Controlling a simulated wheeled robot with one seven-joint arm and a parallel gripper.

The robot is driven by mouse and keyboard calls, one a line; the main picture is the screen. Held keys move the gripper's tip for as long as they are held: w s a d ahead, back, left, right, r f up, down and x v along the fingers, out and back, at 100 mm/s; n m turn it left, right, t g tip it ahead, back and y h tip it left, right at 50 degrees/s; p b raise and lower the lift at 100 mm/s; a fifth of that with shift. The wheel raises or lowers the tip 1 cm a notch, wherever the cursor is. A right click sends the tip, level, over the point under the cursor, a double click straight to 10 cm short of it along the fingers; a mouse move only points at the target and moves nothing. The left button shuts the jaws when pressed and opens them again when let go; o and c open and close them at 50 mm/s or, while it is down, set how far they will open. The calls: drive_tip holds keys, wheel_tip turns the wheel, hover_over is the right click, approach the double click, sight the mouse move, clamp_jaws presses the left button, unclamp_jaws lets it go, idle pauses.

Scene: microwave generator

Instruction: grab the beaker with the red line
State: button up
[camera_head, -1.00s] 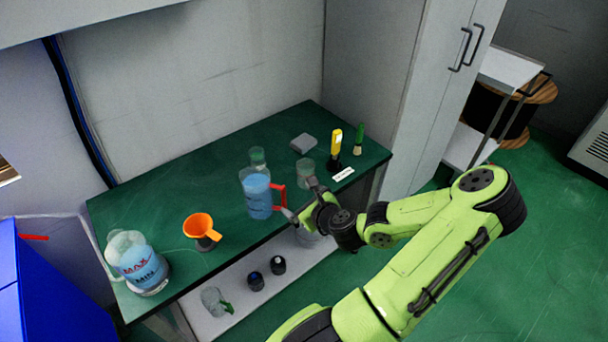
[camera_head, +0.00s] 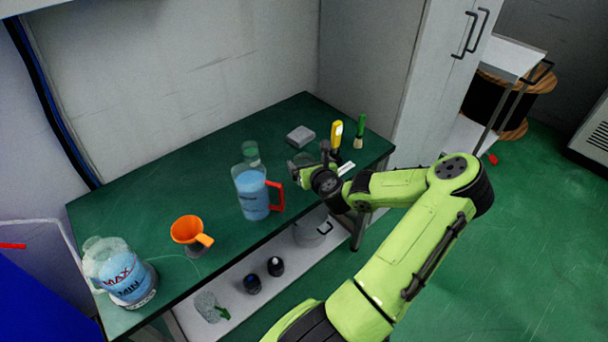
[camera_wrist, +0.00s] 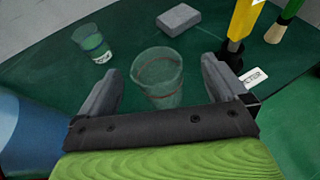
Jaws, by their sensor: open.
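A clear beaker with a thin reddish line (camera_wrist: 158,75) stands upright on the green table, in the middle of the wrist view. My gripper (camera_wrist: 161,88) is open, with one finger to the left and one to the right of this beaker in the picture. I cannot tell how far down the fingers reach along it. In the head view my gripper (camera_head: 309,162) is at the table's front right part and largely hides the beaker.
A jug of blue liquid with a red handle (camera_head: 252,192) stands left of my gripper. A grey block (camera_head: 300,135), a yellow-handled tool (camera_head: 336,133) and a green-handled brush (camera_head: 359,132) are behind and right. A white label (camera_wrist: 254,78) lies right of the beaker. An orange funnel (camera_head: 187,230) is farther left.

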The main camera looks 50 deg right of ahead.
sight(301, 157)
drive_tip(key=x, duration=0.1)
drive_tip(key=b+x, duration=0.1)
drive_tip(key=x, duration=0.2)
drive_tip(key=shift+w+a+f+b, duration=0.1)
drive_tip(key=shift+w+f+b, duration=0.2)
drive_tip(key=shift+f+b, duration=0.1)
drive_tip(key=shift+w+d, duration=0.3)
drive_tip(key=shift+w, duration=0.05)
drive_tip(key=c, duration=1.1)
